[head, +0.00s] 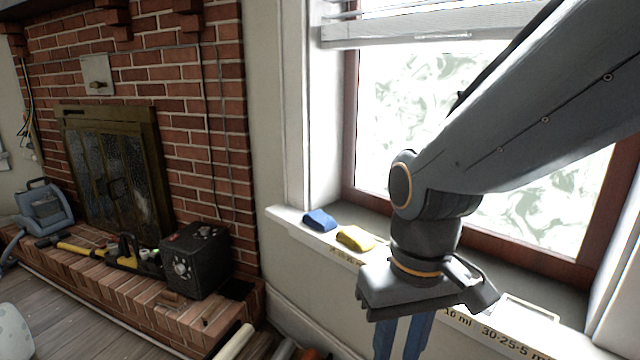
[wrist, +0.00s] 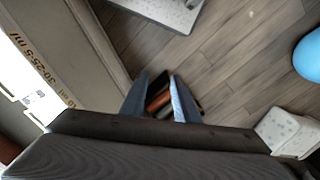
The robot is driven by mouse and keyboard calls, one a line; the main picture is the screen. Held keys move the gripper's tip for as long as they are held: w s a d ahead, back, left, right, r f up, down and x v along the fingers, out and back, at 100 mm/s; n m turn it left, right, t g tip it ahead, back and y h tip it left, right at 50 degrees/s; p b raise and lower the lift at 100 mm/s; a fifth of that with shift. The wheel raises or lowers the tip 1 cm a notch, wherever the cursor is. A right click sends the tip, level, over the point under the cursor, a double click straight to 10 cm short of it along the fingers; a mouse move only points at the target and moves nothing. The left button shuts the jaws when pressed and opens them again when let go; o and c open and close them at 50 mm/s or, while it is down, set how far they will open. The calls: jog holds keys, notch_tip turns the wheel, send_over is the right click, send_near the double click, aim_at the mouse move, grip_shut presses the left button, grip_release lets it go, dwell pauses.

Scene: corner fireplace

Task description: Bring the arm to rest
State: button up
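My gripper (head: 402,343) hangs pointing down in front of the window sill (head: 290,217), at the lower right of the head view. Its two blue fingers are apart, and their lower ends are near or past the picture's bottom edge. In the wrist view the fingers (wrist: 161,80) are also apart, with nothing held between them. Dark and reddish-brown things show through the gap, lower down near the floor. My arm comes in from the upper right, in front of the window.
A blue block (head: 320,220) and a yellow block (head: 355,238) lie on the sill, left of my gripper. A black box (head: 196,260) stands on the brick hearth (head: 150,296). A blue rounded thing (wrist: 309,56) is at the wrist view's right. Bare wooden floor (wrist: 235,65) lies between.

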jog(key=d+r+m+p, duration=0.2)
jog(key=d+r+p, duration=0.6)
jog(key=p, duration=0.8)
jog(key=shift+s+d+r+m+h, duration=0.2)
jog(key=shift+d+r+m+h, duration=0.15)
jog(key=shift+r, duration=0.6)
dwell(0.5)
